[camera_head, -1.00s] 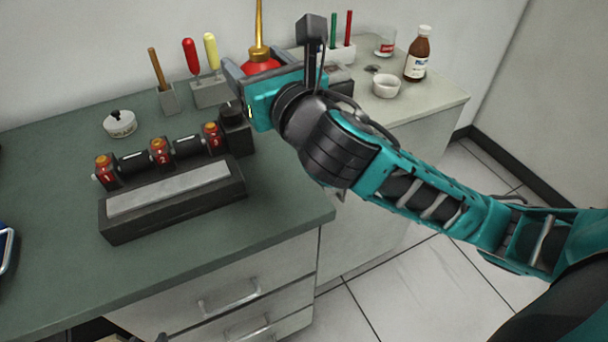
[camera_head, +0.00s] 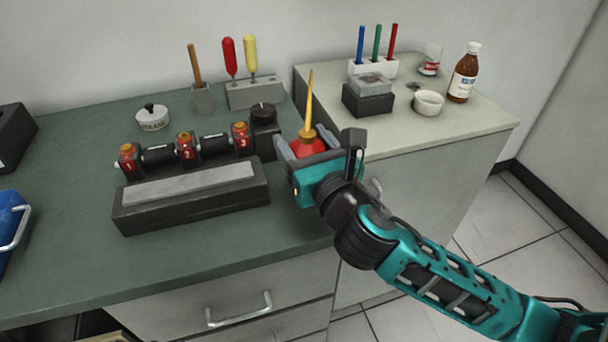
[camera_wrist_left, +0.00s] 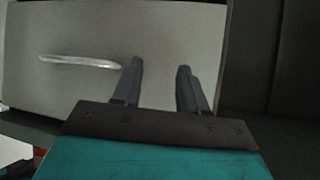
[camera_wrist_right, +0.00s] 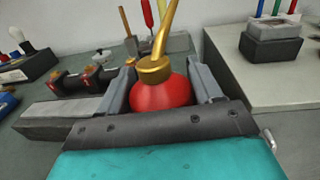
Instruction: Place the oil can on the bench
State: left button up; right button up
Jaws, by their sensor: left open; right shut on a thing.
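The oil can has a red round body and a tall brass spout. In the head view the oil can (camera_head: 309,143) is between the fingers of my right gripper (camera_head: 305,150), over the right end of the green bench top (camera_head: 90,260). In the right wrist view the oil can (camera_wrist_right: 160,93) stands between the two fingers of the right gripper (camera_wrist_right: 160,85), spout up and leaning right. Its base is hidden, so I cannot tell whether it touches the bench. My left gripper (camera_wrist_left: 158,88) is open and empty, facing a grey drawer front.
Bare bench lies at the front.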

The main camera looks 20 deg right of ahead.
notch_tip(320, 180, down, 5)
jog(key=shift+r+b, duration=0.1)
jog(key=shift+b, duration=0.85)
jog(key=shift+f, duration=0.2)
jog(key=shift+r, duration=0.1)
jog(key=shift+f, duration=0.2)
jog(key=o, duration=1.1)
jog(key=shift+c, duration=0.2)
